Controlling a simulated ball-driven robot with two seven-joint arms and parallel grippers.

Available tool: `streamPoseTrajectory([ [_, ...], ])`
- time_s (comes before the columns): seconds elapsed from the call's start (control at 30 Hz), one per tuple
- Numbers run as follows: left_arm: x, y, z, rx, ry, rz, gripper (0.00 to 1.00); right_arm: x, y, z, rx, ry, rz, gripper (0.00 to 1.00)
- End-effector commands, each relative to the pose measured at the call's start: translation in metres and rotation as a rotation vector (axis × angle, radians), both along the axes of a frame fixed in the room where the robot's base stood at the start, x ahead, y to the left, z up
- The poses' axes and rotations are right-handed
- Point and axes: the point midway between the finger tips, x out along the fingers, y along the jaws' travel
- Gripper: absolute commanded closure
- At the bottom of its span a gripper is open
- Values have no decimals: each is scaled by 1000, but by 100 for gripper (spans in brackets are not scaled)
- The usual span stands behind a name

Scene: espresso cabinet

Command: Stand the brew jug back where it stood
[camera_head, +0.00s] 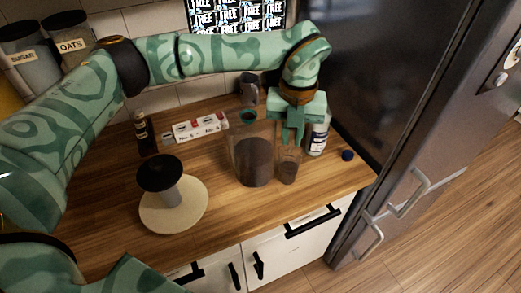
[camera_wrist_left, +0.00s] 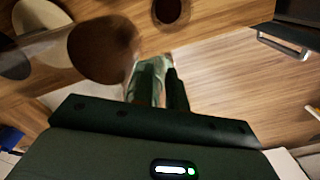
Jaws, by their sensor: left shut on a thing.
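The brew jug (camera_head: 254,163) is a tall clear vessel with dark brown contents, upright at the middle of the wooden counter. My left gripper (camera_head: 291,137) reaches down at its right side, shut on it; the exact grip spot is hard to make out. In the left wrist view the jug's dark round contents (camera_wrist_left: 102,48) lie just left of my fingers (camera_wrist_left: 163,85). I cannot tell whether the jug's base touches the counter. My right gripper is not in view.
A small glass (camera_head: 288,169) with brown contents stands close right of the jug. A white bottle (camera_head: 317,138) and dark blue cap (camera_head: 347,155) are further right.

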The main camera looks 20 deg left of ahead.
Motion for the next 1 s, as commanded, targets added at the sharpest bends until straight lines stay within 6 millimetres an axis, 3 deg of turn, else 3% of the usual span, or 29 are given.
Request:
streamPoseTrajectory([
  [0.13,12,31,-13,0,-1,4,100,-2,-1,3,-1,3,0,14],
  [0.4,23,61,-53,0,0,0,100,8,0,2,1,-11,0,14],
  [0.67,28,72,-68,-1,-1,0,100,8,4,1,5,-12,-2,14],
  [0.9,29,76,-101,0,1,-2,100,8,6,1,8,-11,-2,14],
  [1.0,29,76,-104,0,-2,-2,100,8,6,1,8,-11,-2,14],
])
